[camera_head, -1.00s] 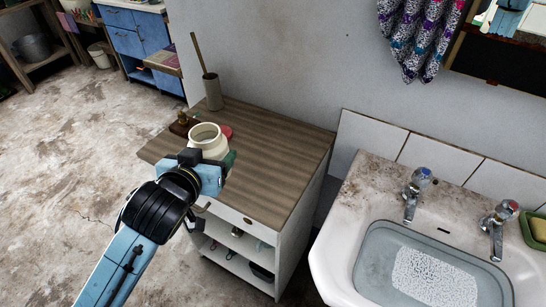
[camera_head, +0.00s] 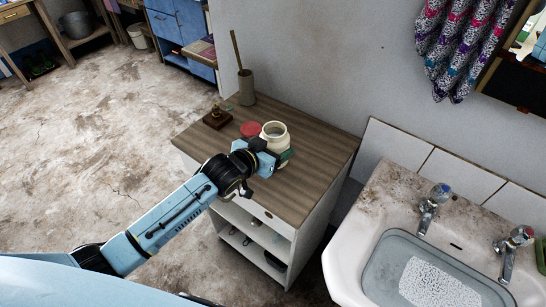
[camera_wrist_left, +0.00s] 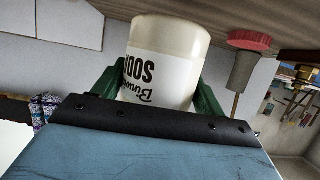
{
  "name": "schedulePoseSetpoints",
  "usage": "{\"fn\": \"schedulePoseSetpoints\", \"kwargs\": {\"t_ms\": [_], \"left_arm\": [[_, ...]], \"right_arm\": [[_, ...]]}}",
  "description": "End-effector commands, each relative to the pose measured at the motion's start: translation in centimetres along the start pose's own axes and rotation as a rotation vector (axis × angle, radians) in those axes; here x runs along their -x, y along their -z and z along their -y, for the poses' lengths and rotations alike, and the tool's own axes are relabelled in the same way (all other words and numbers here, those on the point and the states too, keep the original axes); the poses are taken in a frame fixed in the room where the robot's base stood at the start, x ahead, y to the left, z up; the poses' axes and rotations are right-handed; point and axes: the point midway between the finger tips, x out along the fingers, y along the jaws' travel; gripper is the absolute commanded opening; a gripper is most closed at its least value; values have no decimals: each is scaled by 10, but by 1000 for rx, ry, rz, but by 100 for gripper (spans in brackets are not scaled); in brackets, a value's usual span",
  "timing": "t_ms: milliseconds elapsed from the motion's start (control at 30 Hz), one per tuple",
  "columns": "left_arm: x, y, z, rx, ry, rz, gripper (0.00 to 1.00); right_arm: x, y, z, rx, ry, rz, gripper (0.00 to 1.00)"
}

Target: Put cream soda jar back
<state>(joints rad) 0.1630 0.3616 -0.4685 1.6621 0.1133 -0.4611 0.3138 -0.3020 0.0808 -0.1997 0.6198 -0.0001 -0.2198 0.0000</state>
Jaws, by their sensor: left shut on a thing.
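The cream soda jar (camera_head: 274,132) is open-topped and stands upright over the wooden cabinet top (camera_head: 310,165). My left gripper (camera_head: 275,154) is shut on it from the front, with green fingers on either side. I cannot tell whether the jar's base touches the cabinet top. My right gripper is not in view.
A red lid (camera_head: 250,129) lies just left of the jar. A brown wooden piece (camera_head: 217,118) and a grey pot (camera_head: 246,88) with a stick stand at the back left. The cabinet top's right side is clear. A white sink (camera_head: 347,250) is at the right.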

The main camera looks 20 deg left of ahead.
Motion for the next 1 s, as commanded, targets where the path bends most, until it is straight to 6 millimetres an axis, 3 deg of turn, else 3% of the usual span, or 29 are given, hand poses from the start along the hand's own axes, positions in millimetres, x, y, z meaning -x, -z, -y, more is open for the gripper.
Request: {"fn": "schedulePoseSetpoints", "kwargs": {"t_ms": [267,700,733,867,1000], "left_arm": [[-13,-32,0,0,0,-2,34],[-15,-37,0,0,0,-4,34],[-15,-39,0,0,0,1,74],[-14,-38,0,0,0,1,91],[-14,-38,0,-1,0,1,93]], "right_arm": [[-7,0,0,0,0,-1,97],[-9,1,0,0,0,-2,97],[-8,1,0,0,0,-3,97],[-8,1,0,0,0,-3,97],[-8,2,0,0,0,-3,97]]}}
